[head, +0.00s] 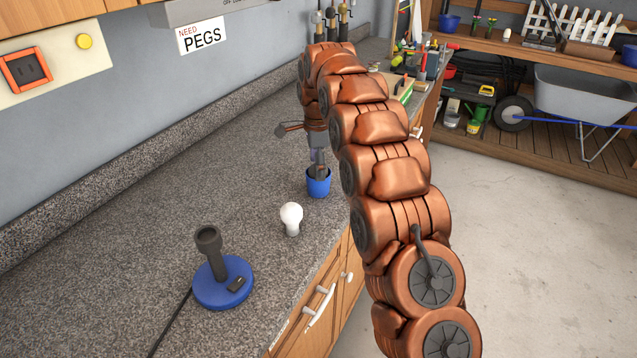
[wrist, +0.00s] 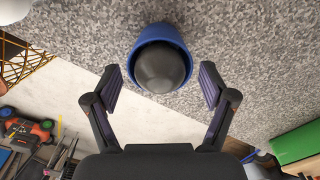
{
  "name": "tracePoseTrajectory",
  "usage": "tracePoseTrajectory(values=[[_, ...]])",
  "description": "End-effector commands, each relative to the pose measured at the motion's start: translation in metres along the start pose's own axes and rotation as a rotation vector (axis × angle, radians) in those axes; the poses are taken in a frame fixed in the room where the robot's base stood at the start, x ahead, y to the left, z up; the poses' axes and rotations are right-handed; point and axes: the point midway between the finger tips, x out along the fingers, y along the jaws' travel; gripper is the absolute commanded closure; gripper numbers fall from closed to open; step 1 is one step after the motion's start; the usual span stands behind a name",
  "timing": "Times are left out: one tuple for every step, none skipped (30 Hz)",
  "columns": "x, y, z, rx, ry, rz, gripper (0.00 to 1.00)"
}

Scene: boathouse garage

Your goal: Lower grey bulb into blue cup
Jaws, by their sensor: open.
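The blue cup (head: 318,185) stands on the speckled counter near its front edge, below my gripper (head: 318,160). In the wrist view, the dark grey bulb (wrist: 160,68) sits within the rim of the blue cup (wrist: 157,33), its rounded end facing the camera. My gripper (wrist: 158,78) is open in that view. Its two fingers stand apart on the left and right of the cup and bulb, with gaps on both sides. In the head view the bulb and fingers are too small and dark to tell apart.
A white bulb (head: 291,217) stands on the counter in front of the cup. A lamp base (head: 222,282) with a dark socket and cord is farther left. Tools and a green box (head: 400,88) crowd the counter's far end. The counter (head: 130,225) is clear at left.

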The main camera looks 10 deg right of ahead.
Motion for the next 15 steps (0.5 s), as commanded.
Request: tracePoseTrajectory(values=[[0.0,0.0,0.0,0.0,0.0,0.0,0.17],[0.0,0.0,0.0,0.0,0.0,0.0,0.17],[0.0,0.0,0.0,0.0,0.0,0.0,0.17],[0.0,0.0,0.0,0.0,0.0,0.0,0.17],[0.0,0.0,0.0,0.0,0.0,0.0,0.17],[-0.001,0.0,0.0,0.0,0.0,0.0,0.17],[-0.002,0.0,0.0,0.0,0.0,-0.001,0.17],[-0.004,-0.001,0.0,0.0,0.0,-0.001,0.17],[-0.006,-0.001,0.0,0.0,0.0,-0.002,0.17],[-0.009,-0.001,0.0,0.0,0.0,-0.002,0.17],[-0.012,-0.001,0.0,0.0,0.0,-0.002,0.17],[-0.016,-0.001,0.0,0.0,0.0,-0.002,0.17],[-0.02,-0.001,0.0,0.0,0.0,-0.003,0.17],[-0.024,-0.001,0.0,0.0,0.0,-0.003,0.17],[-0.028,-0.001,0.0,0.0,0.0,-0.003,0.17]])
